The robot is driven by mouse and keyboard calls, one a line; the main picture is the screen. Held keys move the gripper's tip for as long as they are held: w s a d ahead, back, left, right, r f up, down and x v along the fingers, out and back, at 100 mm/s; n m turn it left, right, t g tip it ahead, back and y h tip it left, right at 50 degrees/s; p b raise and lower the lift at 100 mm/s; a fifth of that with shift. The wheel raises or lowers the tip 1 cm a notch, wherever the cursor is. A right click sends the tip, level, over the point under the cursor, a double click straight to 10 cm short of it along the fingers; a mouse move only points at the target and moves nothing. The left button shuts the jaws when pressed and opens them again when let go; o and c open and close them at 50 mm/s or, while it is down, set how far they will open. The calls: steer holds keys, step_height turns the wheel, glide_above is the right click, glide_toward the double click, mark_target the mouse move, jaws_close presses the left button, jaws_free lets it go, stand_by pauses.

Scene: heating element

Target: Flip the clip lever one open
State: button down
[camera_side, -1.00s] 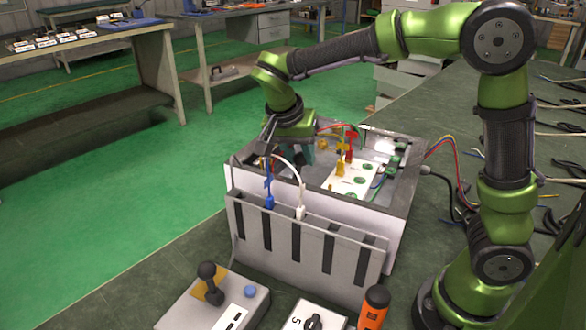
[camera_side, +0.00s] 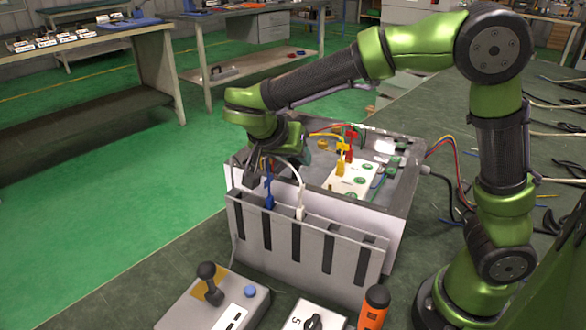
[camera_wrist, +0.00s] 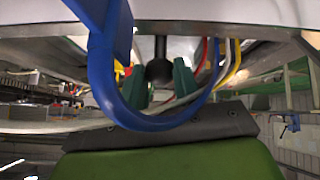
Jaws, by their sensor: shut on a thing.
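My gripper sits low over the left part of the grey equipment box (camera_side: 400,225). In the wrist view my gripper (camera_wrist: 159,82) has its two teal fingers on either side of a dark, round-ended rod (camera_wrist: 158,70), which looks like the clip lever. The fingers are shut on it. In the side view the gripper (camera_side: 306,157) and the lever are mostly hidden behind my green wrist, so the lever's angle cannot be told there.
A blue cable (camera_wrist: 100,75) loops close before the wrist camera. Yellow (camera_side: 341,160) and red (camera_side: 350,150) plugs stand on the white panel.

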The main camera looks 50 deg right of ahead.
steer(key=shift+a, duration=0.1)
steer(key=c, duration=0.8)
jaws_free()
steer(key=shift+o, duration=0.2)
steer(key=v, duration=1.7)
